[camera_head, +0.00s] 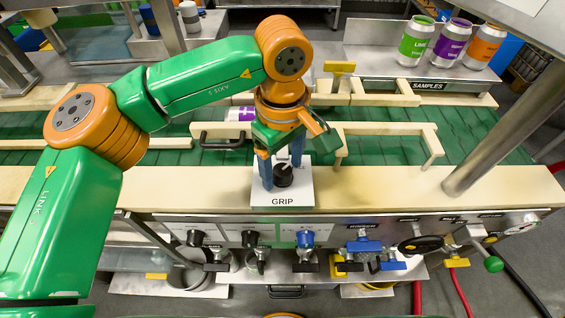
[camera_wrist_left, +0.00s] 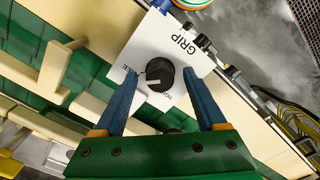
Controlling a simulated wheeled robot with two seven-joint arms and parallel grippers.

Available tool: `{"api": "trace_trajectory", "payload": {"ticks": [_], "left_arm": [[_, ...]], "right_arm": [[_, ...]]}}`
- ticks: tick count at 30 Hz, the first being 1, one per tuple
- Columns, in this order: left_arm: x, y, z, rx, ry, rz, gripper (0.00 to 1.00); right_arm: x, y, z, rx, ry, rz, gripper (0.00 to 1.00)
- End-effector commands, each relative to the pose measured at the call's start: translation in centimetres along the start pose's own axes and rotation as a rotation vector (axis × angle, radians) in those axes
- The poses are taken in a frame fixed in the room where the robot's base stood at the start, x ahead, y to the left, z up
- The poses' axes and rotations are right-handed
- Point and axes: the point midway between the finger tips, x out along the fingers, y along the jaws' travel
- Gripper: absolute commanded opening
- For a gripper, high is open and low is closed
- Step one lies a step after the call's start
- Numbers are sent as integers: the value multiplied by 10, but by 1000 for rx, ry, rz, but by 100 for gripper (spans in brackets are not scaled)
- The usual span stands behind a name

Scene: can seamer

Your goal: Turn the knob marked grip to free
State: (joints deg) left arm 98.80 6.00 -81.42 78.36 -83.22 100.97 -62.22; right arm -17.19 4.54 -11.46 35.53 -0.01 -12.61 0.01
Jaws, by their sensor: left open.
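The black knob (camera_head: 284,178) sits on a white plate (camera_head: 282,196) marked GRIP, on the cream ledge. In the left wrist view the knob (camera_wrist_left: 157,76) shows a pale pointer line, and the plate's labels are partly hidden by the fingers. My left gripper (camera_head: 280,172) points down over the knob. In the left wrist view its blue fingers (camera_wrist_left: 162,80) stand apart, one on each side of the knob, with gaps visible. I cannot tell how deep the fingertips reach. My right gripper is not in view.
A black handle (camera_head: 222,139) stands behind left. Sample cans (camera_head: 453,40) stand at the back right. A grey post (camera_head: 505,140) slants at right.

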Motion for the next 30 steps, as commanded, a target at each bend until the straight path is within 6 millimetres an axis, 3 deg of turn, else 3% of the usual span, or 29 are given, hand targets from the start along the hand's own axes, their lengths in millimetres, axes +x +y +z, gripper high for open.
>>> {"api": "trace_trajectory", "payload": {"ticks": [4,12,26,30], "left_arm": [[-11,1,0,-2,2,3,73],[-65,1,0,-1,1,2,73],[-71,0,0,0,0,0,73],[-94,0,0,0,0,0,73]], "right_arm": [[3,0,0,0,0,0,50],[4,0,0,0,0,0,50],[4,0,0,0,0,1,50],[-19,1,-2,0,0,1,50]]}}
